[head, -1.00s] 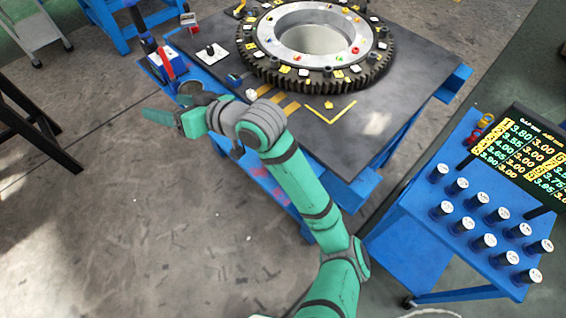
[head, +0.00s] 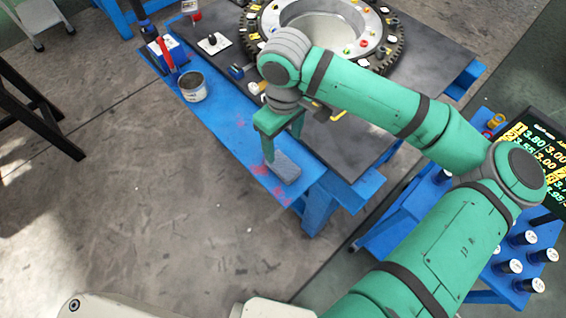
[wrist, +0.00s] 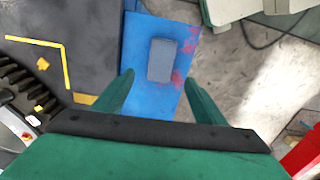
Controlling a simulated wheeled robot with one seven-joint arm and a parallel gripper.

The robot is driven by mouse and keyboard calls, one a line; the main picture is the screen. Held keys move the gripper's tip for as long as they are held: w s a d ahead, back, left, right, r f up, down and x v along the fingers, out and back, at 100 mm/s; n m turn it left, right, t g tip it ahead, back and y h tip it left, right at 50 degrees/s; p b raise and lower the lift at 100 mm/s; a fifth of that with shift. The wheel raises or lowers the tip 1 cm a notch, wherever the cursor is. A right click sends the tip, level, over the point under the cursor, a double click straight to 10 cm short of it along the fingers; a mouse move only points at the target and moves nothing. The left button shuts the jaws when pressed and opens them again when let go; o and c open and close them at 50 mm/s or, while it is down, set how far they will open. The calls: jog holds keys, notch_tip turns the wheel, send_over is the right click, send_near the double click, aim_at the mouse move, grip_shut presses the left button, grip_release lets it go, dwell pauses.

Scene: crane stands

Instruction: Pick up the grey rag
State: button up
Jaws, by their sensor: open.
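The grey rag (head: 287,170) is a flat, folded-looking rectangle on the blue side ledge (head: 232,128) of the crane stand. In the wrist view the grey rag (wrist: 162,60) lies on the blue surface, just beyond and between the fingertips. My green gripper (head: 283,148) points down over the rag in the head view and hides part of it. In the wrist view my gripper (wrist: 157,82) is open with nothing between its fingers. I cannot tell the exact height of the fingertips above the rag.
A grey tin (head: 193,88) and a red-handled item (head: 167,55) are on the ledge to the left. A large toothed ring (head: 392,48) sits on the dark tabletop. A blue cart with dark, white-topped cylinders (head: 523,238) is at the right.

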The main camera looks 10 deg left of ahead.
send_over(283, 165)
jog(key=f, duration=0.6)
jog(key=shift+w+d, duration=0.1)
jog(key=shift+w, duration=0.25)
jog(key=f, duration=0.4)
jog(key=shift+s+f, duration=0.35)
jog(key=shift+f, duration=0.05)
jog(key=shift+c, duration=0.4)
jog(key=c, duration=1.1)
jog(key=shift+o, duration=0.2)
jog(key=shift+r, duration=0.1)
